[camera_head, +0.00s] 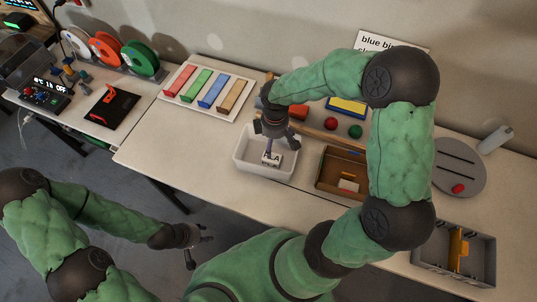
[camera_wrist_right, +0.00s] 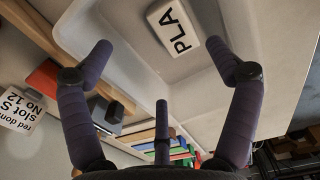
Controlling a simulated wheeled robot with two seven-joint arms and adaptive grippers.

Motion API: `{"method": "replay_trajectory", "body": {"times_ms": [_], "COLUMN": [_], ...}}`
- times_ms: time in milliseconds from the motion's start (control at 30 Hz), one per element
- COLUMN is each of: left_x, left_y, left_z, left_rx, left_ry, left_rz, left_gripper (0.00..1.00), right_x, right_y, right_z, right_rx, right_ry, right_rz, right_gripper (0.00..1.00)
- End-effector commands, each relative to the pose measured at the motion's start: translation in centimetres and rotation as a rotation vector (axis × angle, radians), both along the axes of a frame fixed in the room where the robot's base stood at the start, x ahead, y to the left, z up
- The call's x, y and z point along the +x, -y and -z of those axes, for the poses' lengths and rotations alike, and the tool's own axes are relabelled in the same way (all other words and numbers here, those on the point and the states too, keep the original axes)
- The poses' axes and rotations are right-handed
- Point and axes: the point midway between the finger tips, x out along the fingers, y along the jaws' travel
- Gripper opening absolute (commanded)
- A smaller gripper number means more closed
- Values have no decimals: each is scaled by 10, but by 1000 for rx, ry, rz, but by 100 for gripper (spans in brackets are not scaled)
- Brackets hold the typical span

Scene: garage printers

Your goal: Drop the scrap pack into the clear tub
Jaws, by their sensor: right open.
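The scrap pack (camera_head: 271,158) is a small white block with black "PLA" lettering. It lies inside the pale translucent tub (camera_head: 240,162) on the table. In the right wrist view the pack (camera_wrist_right: 178,28) sits within the tub (camera_wrist_right: 120,45), beyond my fingertips and clear of them. My right gripper (camera_head: 269,147) is over the tub, pointing down, with its fingers spread and nothing between them; they also show in the right wrist view (camera_wrist_right: 160,62). My left gripper (camera_head: 198,248) hangs empty in front of the table edge, fingers apart.
Right of the tub is a brown wooden box (camera_head: 326,183) with small items. A tray of coloured bars (camera_head: 210,93) stands at the back left. Red (camera_head: 331,123) and green balls lie behind. A grey round plate (camera_head: 460,167) and a grey bin (camera_head: 478,262) are at right.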

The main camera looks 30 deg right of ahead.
Motion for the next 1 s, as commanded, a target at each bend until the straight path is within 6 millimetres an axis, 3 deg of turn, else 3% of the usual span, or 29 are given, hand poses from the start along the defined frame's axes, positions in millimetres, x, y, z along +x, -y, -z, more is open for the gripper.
{"method": "replay_trajectory", "body": {"times_ms": [167,600,800,1000], "left_x": [0,0,0,0], "left_y": [0,0,0,0], "left_z": [0,0,0,0], "left_rx": [0,0,0,0], "left_ry": [0,0,0,0], "left_rz": [0,0,0,0], "left_gripper": [40,40,40,40], "right_x": [1,1,1,0], "right_y": [0,0,0,0], "right_z": [-18,-99,-116,-119], "right_rx": [-2,0,0,1], "right_ry": [4,4,1,1], "right_rz": [-2,-1,-1,-1], "right_gripper": [89,89,89,89]}}
